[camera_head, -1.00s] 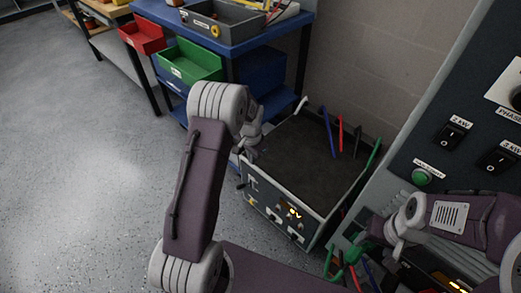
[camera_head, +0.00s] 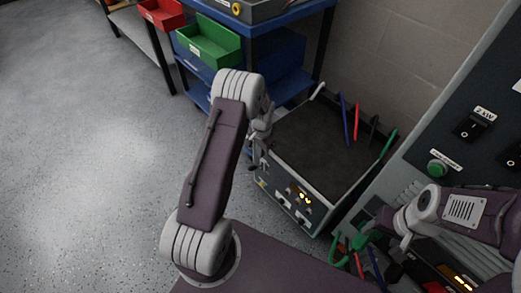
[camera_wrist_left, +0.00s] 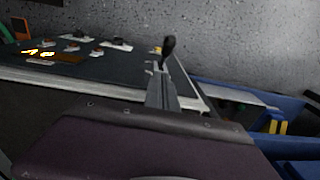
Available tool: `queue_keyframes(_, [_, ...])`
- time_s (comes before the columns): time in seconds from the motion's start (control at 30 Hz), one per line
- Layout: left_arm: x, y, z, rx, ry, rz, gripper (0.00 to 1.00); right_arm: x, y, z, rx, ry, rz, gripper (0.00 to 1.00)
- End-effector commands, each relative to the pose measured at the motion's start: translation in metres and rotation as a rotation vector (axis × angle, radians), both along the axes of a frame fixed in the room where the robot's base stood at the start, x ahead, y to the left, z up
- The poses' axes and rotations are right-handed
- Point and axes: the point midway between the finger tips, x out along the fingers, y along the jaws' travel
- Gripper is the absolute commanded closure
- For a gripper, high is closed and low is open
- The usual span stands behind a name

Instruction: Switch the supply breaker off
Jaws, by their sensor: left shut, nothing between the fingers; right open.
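The supply box (camera_head: 318,150) stands on the floor, with a dark top and a front panel (camera_head: 290,197) carrying a lit amber display and several switches. A small yellow mark shows at the panel's left end. I cannot tell which switch is the breaker or its position. My left gripper (camera_head: 257,161) is shut and empty at the box's left corner, partly hidden by my arm. In the left wrist view its dark tip (camera_wrist_left: 169,46) appears over the panel's end, near a yellow mark (camera_wrist_left: 156,50); contact is unclear. My right gripper (camera_head: 377,224) is open near green leads, its fingers hard to see.
Coloured leads (camera_head: 345,118) rise along the box's back and right edges. A blue workbench (camera_head: 290,38) with a green bin (camera_head: 208,42) stands behind it. A cabinet with a green button (camera_head: 437,168) and black switches is at right. The floor (camera_head: 90,150) at left is clear.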

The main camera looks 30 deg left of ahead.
Motion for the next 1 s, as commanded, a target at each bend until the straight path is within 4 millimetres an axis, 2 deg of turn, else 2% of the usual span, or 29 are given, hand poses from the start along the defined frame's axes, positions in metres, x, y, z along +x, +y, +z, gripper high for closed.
queue_keyframes(0.03, [0.000, 0.001, -0.017, 0.000, 0.001, 0.000, 1.00, 0.000, 0.000, -0.011, 0.000, 0.000, 0.000, 0.41])
queue_keyframes(0.1, [0.001, 0.001, -0.031, 0.000, 0.001, 0.000, 1.00, 0.000, 0.000, -0.018, 0.000, 0.000, 0.000, 0.41])
queue_keyframes(0.3, [-0.011, 0.013, -0.053, 0.000, 0.000, 0.001, 1.00, 0.000, 0.000, -0.032, 0.000, 0.000, 0.000, 0.41])
queue_keyframes(0.77, [-0.016, 0.017, -0.057, 0.000, -0.001, 0.000, 1.00, 0.000, 0.000, -0.034, 0.000, 0.000, 0.000, 0.41])
queue_keyframes(1.0, [-0.008, 0.017, -0.060, -0.014, -0.032, 0.002, 1.00, 0.000, 0.000, -0.035, 0.000, 0.000, 0.000, 0.41])
